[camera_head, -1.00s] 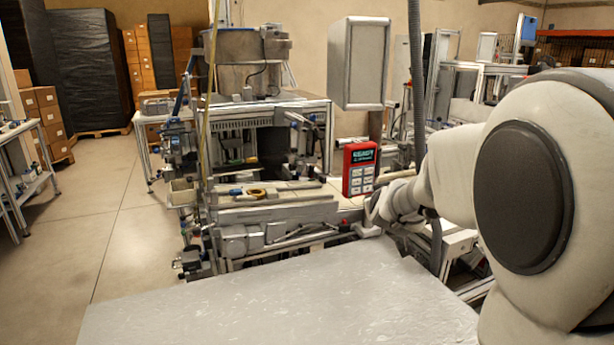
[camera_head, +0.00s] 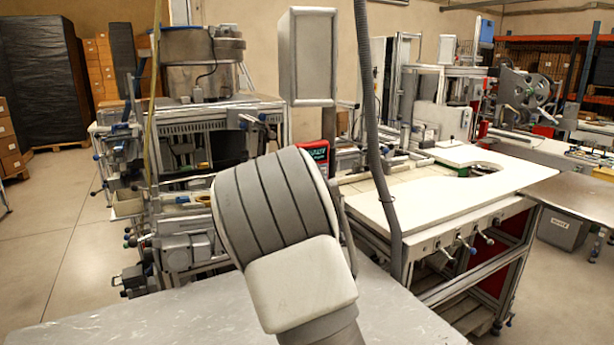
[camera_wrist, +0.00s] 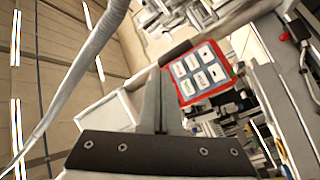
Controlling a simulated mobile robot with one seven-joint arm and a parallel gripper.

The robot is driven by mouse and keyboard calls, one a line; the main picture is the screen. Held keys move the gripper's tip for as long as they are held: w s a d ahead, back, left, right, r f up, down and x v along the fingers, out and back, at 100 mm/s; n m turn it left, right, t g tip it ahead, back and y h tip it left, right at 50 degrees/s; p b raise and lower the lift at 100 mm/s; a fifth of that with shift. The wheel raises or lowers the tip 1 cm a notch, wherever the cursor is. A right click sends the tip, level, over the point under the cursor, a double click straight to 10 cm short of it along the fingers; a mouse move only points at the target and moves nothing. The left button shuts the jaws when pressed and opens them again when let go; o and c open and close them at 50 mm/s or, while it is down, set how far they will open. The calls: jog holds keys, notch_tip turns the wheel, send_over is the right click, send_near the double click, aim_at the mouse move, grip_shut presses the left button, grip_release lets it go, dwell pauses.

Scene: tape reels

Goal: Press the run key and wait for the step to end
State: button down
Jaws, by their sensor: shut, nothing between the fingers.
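The red keypad unit (camera_head: 318,152) stands behind my arm in the head view. Only its top with part of a dark screen with green-white text shows there; its keys are hidden. In the wrist view the red keypad unit (camera_wrist: 187,98) appears tilted, with several pale keys (camera_wrist: 203,69) facing the camera. Its screen cannot be made out there. My gripper (camera_wrist: 163,76) is shut and empty, its fingers just left of the keys in the picture. Whether a fingertip touches a key cannot be told. The gripper is hidden behind my arm in the head view.
A grey box (camera_head: 308,57) hangs above the keypad unit. A grey hose (camera_head: 372,130) hangs right of my arm. A white-topped bench (camera_head: 450,195) stands at the right. A pale grey tabletop (camera_head: 150,325) lies in front. Open floor shows at the left.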

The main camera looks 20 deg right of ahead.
dwell(0.3)
jog(key=w+a+p, duration=0.1)
jog(key=w+p, duration=0.2)
jog(key=w, duration=0.5)
jog(key=shift+w+a, duration=0.3)
jog(key=shift+a, duration=0.05)
jog(key=shift+w, duration=0.1)
dwell(1.7)
jog(key=shift+w+p, duration=0.3)
jog(key=shift+p, duration=0.1)
